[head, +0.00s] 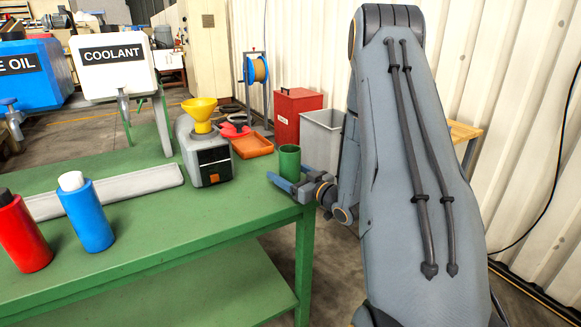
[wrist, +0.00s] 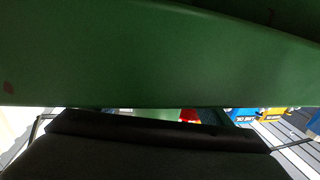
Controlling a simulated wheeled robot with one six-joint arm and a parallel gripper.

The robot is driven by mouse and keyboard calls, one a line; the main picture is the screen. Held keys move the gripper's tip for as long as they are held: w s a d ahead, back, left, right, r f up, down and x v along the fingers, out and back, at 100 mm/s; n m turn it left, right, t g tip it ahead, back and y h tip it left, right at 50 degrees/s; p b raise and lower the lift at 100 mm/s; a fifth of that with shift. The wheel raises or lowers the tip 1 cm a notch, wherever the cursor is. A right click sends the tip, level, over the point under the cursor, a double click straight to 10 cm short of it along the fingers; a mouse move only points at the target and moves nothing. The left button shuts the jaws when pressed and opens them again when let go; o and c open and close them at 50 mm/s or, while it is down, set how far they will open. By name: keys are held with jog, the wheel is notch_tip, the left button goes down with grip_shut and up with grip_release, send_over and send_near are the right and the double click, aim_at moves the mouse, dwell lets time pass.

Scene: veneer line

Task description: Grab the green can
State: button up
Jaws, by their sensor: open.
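The green can (head: 289,161) stands upright near the right end of the green table (head: 230,215), and its lower part is hidden behind my gripper. My gripper (head: 283,183) is open and low over the tabletop, coming in from the right. Its blue-grey fingers overlap the can's base in the head view; I cannot tell if the can is between them. In the wrist view a large green surface fills the upper half, too close to tell whether it is can or table. A dark part of my gripper covers the bottom there.
A grey machine (head: 205,155) with a yellow funnel (head: 200,112) stands left of the can. An orange tray (head: 252,146) lies behind. Blue (head: 90,215) and red (head: 24,232) bottles stand at the left near a grey bar (head: 115,191). The front middle of the table is clear.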

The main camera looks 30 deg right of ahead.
jog(key=shift+x, duration=1.25)
jog(key=c, duration=1.4)
jog(key=shift+r, duration=0.1)
